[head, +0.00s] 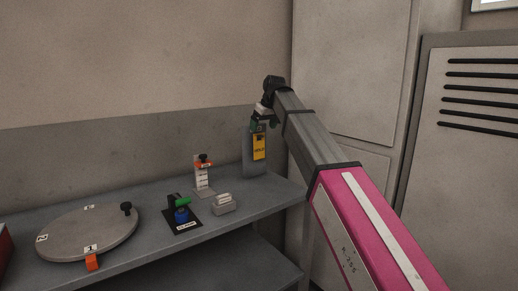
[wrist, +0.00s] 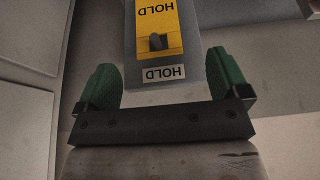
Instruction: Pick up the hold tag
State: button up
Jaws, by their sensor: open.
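The yellow hold tag (head: 259,146) hangs on an upright grey plate (head: 249,160) at the back right of the bench. In the wrist view the hold tag (wrist: 171,27) shows upside down, with a dark peg at its end and a white HOLD label (wrist: 164,73) beside it on the plate. My gripper (head: 262,124) is at the top of the plate in the head view. In the wrist view my gripper (wrist: 164,80) has its green fingers wide apart, with the label end of the plate between them in the picture. Nothing is held. The tag's far end is cut off.
The grey bench (head: 150,262) carries a round turntable (head: 85,232) with a black knob. A stand with a green lever and blue knob (head: 182,214), a white gauge post (head: 202,176) and a small pale block (head: 223,204) stand left of the plate. A cabinet (head: 350,70) is behind my arm.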

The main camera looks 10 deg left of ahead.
aim_at(258, 146)
jog(key=x, duration=0.8)
jog(key=shift+d+f, duration=0.2)
jog(key=shift+d, duration=0.05)
jog(key=c, duration=1)
